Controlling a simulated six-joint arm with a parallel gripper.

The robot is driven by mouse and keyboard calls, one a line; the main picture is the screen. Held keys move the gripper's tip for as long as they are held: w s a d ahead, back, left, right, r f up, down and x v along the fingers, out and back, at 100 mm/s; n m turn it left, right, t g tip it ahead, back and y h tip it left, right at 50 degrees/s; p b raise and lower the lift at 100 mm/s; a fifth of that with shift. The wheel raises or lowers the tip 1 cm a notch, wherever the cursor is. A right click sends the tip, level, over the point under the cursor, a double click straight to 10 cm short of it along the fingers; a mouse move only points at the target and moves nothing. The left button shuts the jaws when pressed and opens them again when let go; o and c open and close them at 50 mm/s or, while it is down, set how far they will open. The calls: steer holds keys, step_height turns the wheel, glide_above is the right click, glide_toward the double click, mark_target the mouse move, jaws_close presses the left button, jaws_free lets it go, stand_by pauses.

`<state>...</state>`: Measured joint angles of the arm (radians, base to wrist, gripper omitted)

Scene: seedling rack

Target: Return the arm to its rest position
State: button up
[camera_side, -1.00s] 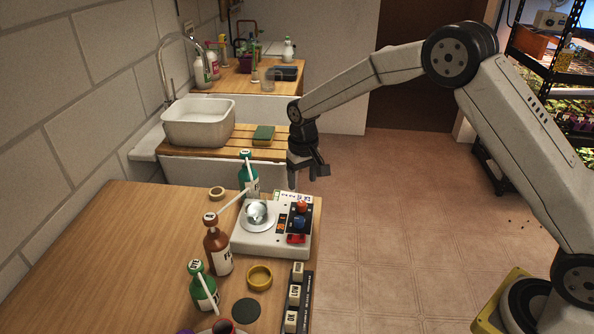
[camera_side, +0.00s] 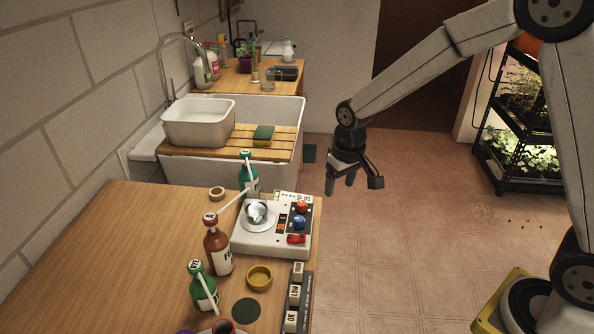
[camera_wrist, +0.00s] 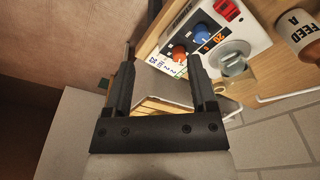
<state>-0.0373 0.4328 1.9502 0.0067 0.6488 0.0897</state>
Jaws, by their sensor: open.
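My gripper (camera_side: 354,181) hangs in the air over the tiled floor, right of the bench edge, clear of everything. Its two fingers are apart with nothing between them. The wrist view also shows my gripper (camera_wrist: 163,80) with spread, empty fingers, in front of a white device (camera_wrist: 226,48). In the side view that device (camera_side: 262,245) stands on the wooden bench, with a round metal plate and red and blue knobs.
The wooden bench (camera_side: 130,240) holds a brown bottle (camera_side: 217,250), two green bottles (camera_side: 203,291), a yellow dish (camera_side: 259,277) and a block rack (camera_side: 293,305). Behind it are a sink basin (camera_side: 198,123) and a sponge (camera_side: 263,135). A plant shelf (camera_side: 520,130) stands right.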

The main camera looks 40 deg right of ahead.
steer(key=s+d+t, duration=0.1)
steer(key=s, duration=1.4)
steer(key=shift+s+d+r+n, duration=0.15)
steer(key=shift+s+d+n, duration=0.05)
steer(key=shift+d+n, duration=0.15)
